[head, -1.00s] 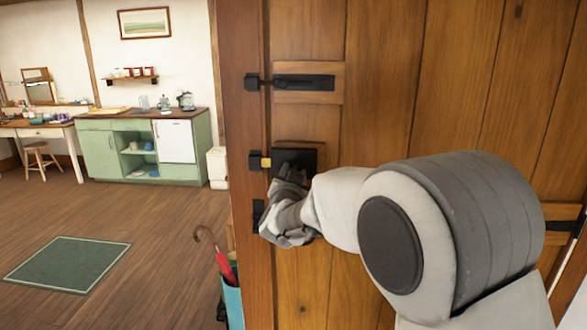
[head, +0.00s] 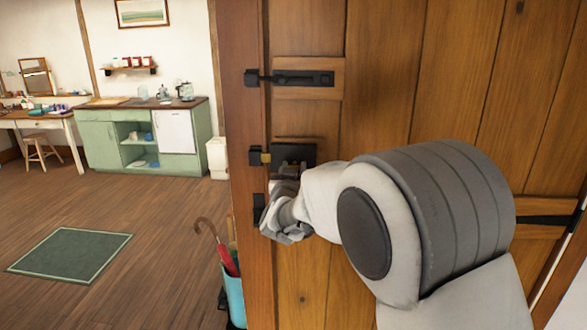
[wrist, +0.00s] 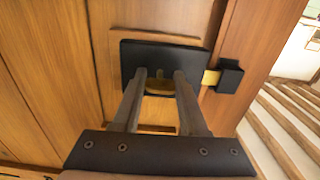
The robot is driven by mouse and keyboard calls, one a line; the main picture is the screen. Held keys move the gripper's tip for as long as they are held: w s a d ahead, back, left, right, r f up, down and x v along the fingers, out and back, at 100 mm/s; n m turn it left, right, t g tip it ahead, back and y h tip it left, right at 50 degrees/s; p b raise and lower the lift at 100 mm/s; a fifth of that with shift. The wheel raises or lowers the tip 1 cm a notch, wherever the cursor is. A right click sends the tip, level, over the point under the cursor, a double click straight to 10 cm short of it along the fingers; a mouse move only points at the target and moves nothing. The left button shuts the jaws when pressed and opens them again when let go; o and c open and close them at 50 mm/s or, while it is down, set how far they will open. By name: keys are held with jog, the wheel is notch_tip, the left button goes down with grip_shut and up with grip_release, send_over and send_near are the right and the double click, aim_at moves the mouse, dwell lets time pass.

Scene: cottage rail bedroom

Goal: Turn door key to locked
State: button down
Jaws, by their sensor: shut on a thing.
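The door lock (head: 294,153) is a black plate on the wooden door, and it also shows in the wrist view (wrist: 160,60). A brass bolt (wrist: 211,78) spans from its side to a black keeper (wrist: 229,76) on the frame. The key (wrist: 160,87) is a small brass-coloured piece in front of the plate, mostly hidden between the fingers. My gripper (wrist: 160,73) is shut on the key, its two fingers on either side and their tips close to the plate. In the head view, my gripper (head: 286,178) covers the area just below the plate.
A black slide bolt (head: 290,78) is higher on the door. A teal bin (head: 234,295) with a red umbrella (head: 226,258) stands beside the frame. A green cabinet (head: 100,148) is far left. The floor around the green rug (head: 70,255) is clear.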

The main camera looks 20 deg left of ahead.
jog(key=shift+c, duration=2.2)
grip_release()
jog(key=b+v, duration=0.1)
jog(key=v, duration=1.6)
jog(key=shift+s, duration=0.2)
